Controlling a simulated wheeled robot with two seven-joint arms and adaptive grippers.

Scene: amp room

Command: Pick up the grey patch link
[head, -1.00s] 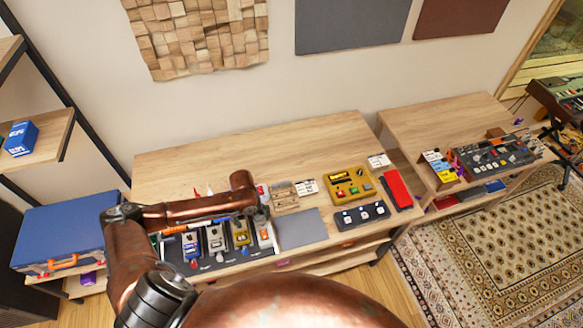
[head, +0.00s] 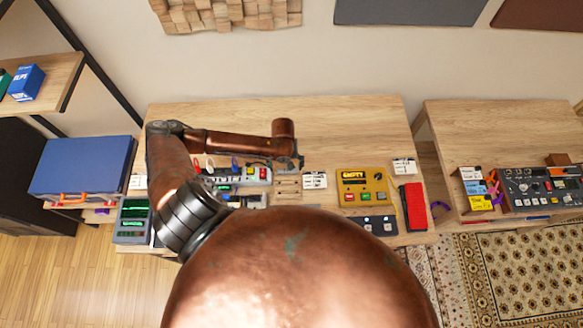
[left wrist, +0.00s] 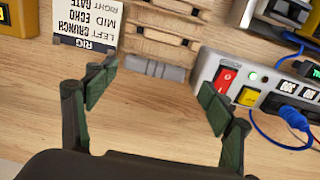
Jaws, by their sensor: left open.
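The grey patch link (left wrist: 155,68) appears in the left wrist view as a short grey piece lying across the near end of a slatted wooden rack (left wrist: 168,30). The rack also shows in the head view (head: 288,188), where I cannot make out the link. My left gripper (left wrist: 158,94) is open and empty. Its two green-padded fingers stand apart on either side of the link in the picture, with bare wood between them; I cannot tell their height above the table. In the head view the left gripper (head: 294,163) is small and partly hidden by its arm. My right gripper is not seen.
A white label card (left wrist: 88,22) lies left of the rack in the left wrist view. A power strip (left wrist: 238,82) with a red switch and blue cables lies right of it. In the head view, a yellow box (head: 362,187) and a red block (head: 413,206) lie further right. The table's back is clear.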

